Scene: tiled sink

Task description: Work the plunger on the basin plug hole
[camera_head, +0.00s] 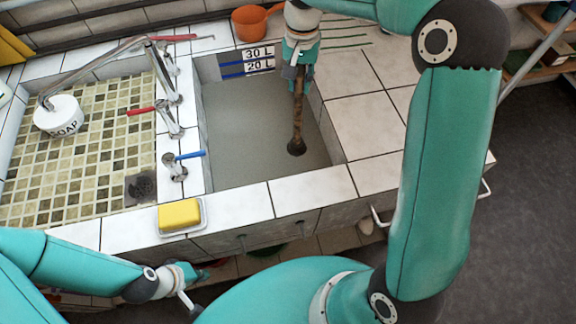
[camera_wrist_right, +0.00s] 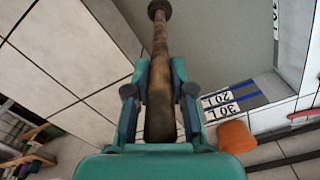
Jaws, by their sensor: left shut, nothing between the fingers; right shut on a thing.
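The plunger has a brown wooden handle (camera_head: 298,112) standing nearly upright in the grey basin (camera_head: 335,148). Its lower end meets the grey surface at a dark round patch; whether the cup shows there or is hidden I cannot tell. The plug hole is not visible. My right gripper (camera_head: 300,72) is shut on the handle's upper part. In the right wrist view the handle (camera_wrist_right: 160,60) runs between both fingers (camera_wrist_right: 160,90). My left gripper (camera_head: 190,285) is shut and empty, low at the left in front of the sink's front wall, away from the plunger.
A level scale (camera_head: 246,62) marked 30 L and 20 L is on the basin's back wall. Taps (camera_head: 172,125) stand on the left divider. A yellow sponge (camera_head: 179,214) lies on a dish at the front rim. An orange pot (camera_head: 252,22) stands behind. Tiles to the right are clear.

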